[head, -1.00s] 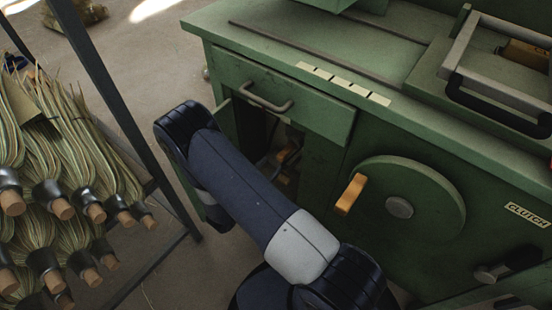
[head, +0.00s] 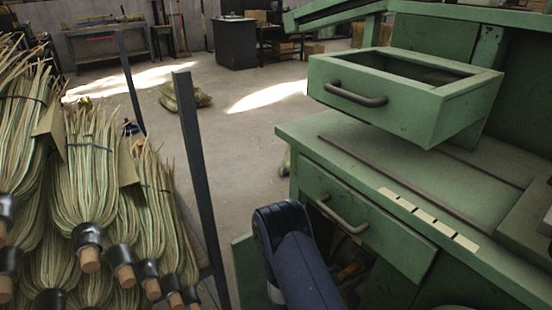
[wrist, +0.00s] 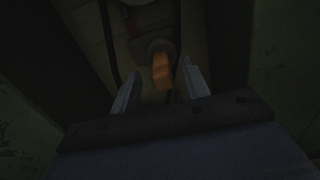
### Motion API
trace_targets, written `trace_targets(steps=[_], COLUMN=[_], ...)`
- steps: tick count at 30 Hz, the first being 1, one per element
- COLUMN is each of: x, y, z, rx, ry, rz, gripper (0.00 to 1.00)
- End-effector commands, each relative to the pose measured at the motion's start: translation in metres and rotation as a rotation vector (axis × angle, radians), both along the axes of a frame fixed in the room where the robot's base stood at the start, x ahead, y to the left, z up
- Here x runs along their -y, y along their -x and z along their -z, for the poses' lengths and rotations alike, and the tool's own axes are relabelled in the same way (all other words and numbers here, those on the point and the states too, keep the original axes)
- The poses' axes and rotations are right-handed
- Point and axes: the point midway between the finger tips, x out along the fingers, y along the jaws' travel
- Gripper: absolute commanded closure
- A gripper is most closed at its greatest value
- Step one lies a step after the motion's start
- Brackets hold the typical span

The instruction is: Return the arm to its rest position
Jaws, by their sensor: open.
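My arm (head: 301,270) shows at the bottom of the head view, in front of the green machine, beside its open lower compartment (head: 350,268). My gripper is out of sight in the head view. In the dark wrist view my gripper (wrist: 158,88) has its two fingers apart. An orange-brown handle-like piece (wrist: 161,70) shows between and beyond the fingers. I cannot tell how far it is from them. Dark walls rise on both sides of the gripper in that view.
An upper green drawer (head: 400,92) stands pulled out above the machine's worktop (head: 440,190). A lower drawer (head: 362,215) is under the worktop. A rack with several broom bundles (head: 90,180) and a metal post (head: 200,180) stand on the left. Open floor (head: 235,130) lies behind.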

Motion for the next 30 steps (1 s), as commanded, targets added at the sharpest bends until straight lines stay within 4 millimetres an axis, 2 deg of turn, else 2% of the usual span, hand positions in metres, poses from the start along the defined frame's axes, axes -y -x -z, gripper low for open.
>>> trace_targets(steps=[1,6,12,30], x=[0.009,0.030,0.045,0.047], y=[-0.004,-0.019,-0.029,-0.026], z=[0.001,0.001,0.000,0.002], rx=[0.002,0.002,0.001,-0.004], ry=[0.000,-0.001,-0.001,-0.003], rz=[0.006,0.004,0.002,-0.003], gripper=[0.56,0.56,0.56,0.56])
